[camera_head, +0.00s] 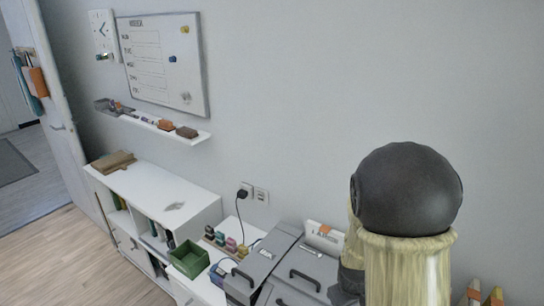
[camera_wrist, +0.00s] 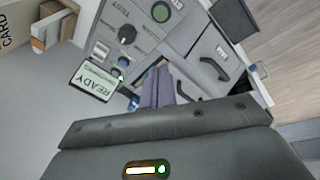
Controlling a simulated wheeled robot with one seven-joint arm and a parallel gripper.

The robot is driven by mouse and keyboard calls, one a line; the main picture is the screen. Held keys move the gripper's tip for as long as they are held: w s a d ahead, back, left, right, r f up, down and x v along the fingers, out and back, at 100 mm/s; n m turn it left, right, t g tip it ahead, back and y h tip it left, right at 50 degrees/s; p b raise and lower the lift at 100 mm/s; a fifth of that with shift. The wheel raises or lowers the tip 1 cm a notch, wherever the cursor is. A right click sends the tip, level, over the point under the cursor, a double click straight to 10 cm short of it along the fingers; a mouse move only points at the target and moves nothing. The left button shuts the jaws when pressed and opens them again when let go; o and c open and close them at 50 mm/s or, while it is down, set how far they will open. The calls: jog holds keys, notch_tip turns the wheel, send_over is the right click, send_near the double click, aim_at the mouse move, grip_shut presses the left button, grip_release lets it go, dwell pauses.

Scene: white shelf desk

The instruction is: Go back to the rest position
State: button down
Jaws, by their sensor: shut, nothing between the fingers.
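My gripper (camera_wrist: 158,84) points away from the camera in the wrist view. Its two grey-purple fingers are together, with nothing visible between them. They lie in front of a grey panel device (camera_wrist: 139,47) with a knob, a green button and a small screen reading READY. In the head view my arm stands at the right, its dark round joint above a pale sleeve, and hides part of the desk. The gripper's fingers cannot be made out there.
Grey cases with black handles (camera_head: 289,279) stand close to my arm. A green bin (camera_head: 188,259) and a low white shelf (camera_head: 152,196) are to the left. A wall shelf (camera_head: 152,124) hangs below a whiteboard (camera_head: 164,62). The wall area above the cases is clear.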

jog(key=s+a+r+m+y, duration=0.1)
jog(key=s+a+r+m, duration=0.3)
jog(key=s+r, duration=0.3)
jog(key=shift+r, duration=0.35)
